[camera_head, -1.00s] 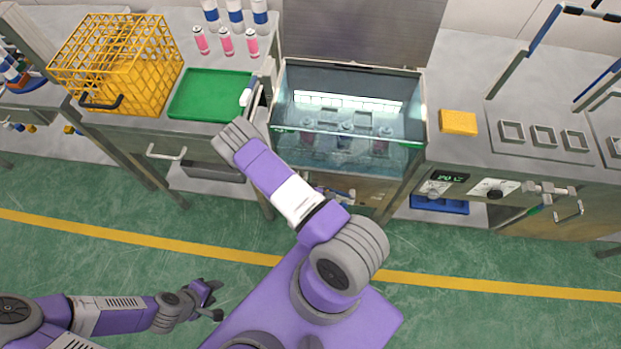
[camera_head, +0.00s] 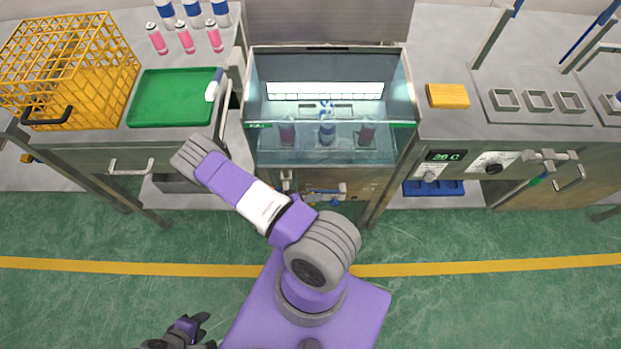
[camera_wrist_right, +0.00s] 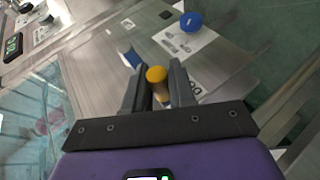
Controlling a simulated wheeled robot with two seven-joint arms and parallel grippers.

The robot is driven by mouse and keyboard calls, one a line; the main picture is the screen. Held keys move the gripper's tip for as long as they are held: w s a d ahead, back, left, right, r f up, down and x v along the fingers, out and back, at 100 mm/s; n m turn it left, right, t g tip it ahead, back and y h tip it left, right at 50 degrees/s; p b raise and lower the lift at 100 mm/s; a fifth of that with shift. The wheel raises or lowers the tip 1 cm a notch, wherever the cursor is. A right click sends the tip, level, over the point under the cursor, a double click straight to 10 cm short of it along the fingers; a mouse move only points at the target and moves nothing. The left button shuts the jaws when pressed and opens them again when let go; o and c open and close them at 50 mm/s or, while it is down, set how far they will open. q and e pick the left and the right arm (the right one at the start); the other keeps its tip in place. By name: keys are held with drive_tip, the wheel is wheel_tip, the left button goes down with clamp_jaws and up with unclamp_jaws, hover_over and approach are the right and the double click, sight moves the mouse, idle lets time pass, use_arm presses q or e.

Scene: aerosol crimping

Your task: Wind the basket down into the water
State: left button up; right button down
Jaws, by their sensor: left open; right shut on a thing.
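The glass water tank (camera_head: 402,100) stands at the back centre, lit from inside. Two pinkish cans (camera_head: 288,133) and a blue-and-white can (camera_head: 327,132) stand in a row in it. The basket itself is hard to make out through glass and water. In the right wrist view, my right gripper (camera_wrist_right: 158,88) is shut on a yellow-orange handle knob (camera_wrist_right: 157,76) in front of a metal panel. In the head view my right arm hides that gripper. My left gripper (camera_head: 200,325) is open and empty, low over the floor, away from the tank.
A yellow wire basket (camera_head: 75,70) and a green tray (camera_head: 175,97) stand left of the tank. Several cans stand behind them. A yellow sponge (camera_head: 448,95) lies right of it, above a temperature display (camera_head: 446,155). A blue knob (camera_wrist_right: 191,21) shows in the wrist view.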

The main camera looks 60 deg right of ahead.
drive_tip(key=shift+f, duration=0.1)
drive_tip(key=c, duration=1)
unclamp_jaws()
drive_tip(key=shift+c, duration=0.2)
drive_tip(key=p+v, duration=0.1)
drive_tip(key=v, duration=0.6)
drive_tip(key=shift+a+p, duration=0.2)
drive_tip(key=shift+p, duration=0.2)
drive_tip(key=shift+w, duration=0.15)
